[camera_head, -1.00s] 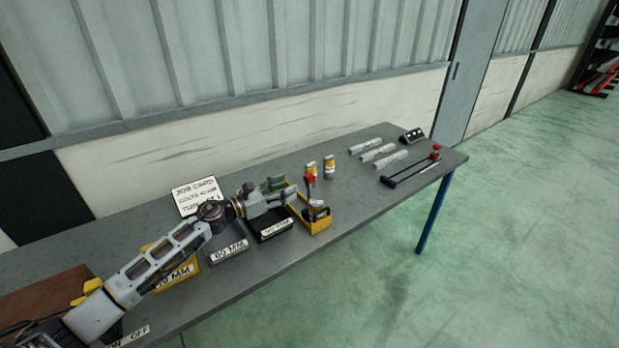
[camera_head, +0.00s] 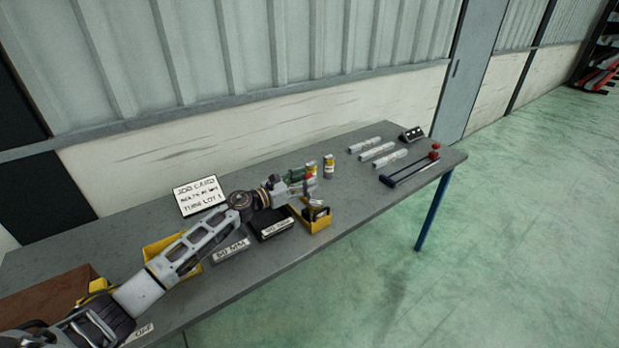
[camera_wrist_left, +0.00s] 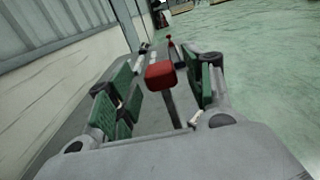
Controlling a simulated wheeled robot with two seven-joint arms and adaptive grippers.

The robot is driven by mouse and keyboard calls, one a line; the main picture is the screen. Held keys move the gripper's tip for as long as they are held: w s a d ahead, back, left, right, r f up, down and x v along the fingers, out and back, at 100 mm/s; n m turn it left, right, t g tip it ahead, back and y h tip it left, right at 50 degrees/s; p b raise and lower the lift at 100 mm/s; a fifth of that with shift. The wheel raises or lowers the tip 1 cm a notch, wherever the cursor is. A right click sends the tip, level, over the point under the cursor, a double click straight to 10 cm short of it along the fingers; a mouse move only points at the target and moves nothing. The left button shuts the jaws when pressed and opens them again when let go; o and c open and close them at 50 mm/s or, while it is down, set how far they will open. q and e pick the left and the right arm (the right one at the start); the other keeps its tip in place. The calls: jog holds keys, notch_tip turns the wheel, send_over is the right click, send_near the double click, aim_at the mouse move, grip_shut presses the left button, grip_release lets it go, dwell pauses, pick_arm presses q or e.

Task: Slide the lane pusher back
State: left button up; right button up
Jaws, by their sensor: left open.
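A red block (camera_head: 308,178) stands up at the yellow bin (camera_head: 317,226); I take it to be the lane pusher's handle, though the frames do not name it. My left gripper (camera_head: 300,180) is at the red block, above the bin's back side. In the left wrist view the red block (camera_wrist_left: 160,75) shows between the open green-padded fingers (camera_wrist_left: 163,90), with room on both sides. My right gripper is not in view.
A black bin (camera_head: 271,225) stands left of the yellow one. Two cans (camera_head: 329,166) stand behind. A job card (camera_head: 200,197) stands at the back. The table's front right is clear.

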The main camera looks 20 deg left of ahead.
pick_arm(q)
jog(key=shift+x, duration=1.15)
grip_shut()
